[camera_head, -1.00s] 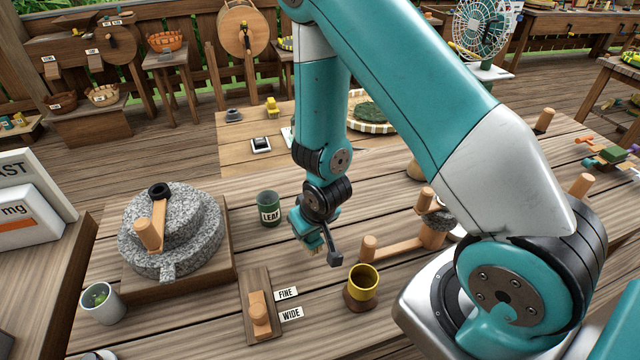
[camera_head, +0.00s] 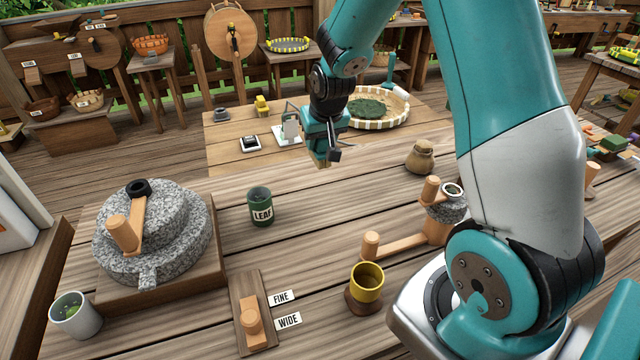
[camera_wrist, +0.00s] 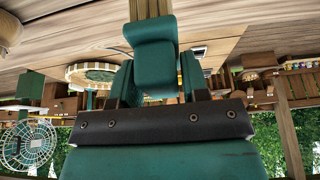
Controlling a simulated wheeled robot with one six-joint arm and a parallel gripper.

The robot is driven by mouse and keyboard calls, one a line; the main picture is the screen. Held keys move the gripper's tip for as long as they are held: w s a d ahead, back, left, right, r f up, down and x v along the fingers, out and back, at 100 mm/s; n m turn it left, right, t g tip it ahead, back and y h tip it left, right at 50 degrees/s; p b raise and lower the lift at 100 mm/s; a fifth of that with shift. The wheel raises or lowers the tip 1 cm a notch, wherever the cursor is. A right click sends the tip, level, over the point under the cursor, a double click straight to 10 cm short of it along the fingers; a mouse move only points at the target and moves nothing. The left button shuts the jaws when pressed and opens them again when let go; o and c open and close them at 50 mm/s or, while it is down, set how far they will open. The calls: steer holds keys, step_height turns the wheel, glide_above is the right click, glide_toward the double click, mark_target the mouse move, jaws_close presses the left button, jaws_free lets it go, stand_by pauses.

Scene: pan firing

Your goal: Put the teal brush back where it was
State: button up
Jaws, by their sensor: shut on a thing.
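My gripper (camera_head: 328,146) is above the far part of the plank table, in front of the lighter board. It is shut on the teal brush (camera_head: 318,133). In the wrist view the brush (camera_wrist: 155,58) fills the space between the dark fingers, its teal block in the grip and its tan bristle end (camera_wrist: 150,9) pointing away from the wrist. In the head view the bristles point down, and the arm's end partly hides the brush. The brush appears clear of the table, but its exact height is hard to tell.
A green LEAF cup (camera_head: 261,208), a stone mill (camera_head: 150,245), a yellow cup (camera_head: 367,281) and a wooden slider (camera_head: 252,317) stand nearer. A round tray (camera_head: 375,122) of green leaf and a small scale (camera_head: 290,129) lie beyond. A sack (camera_head: 420,158) is at right.

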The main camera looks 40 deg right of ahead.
step_height(320, 180, down, 13)
steer(key=shift+r+p, duration=0.1)
steer(key=shift+p, duration=0.5)
steer(key=o, duration=1.1)
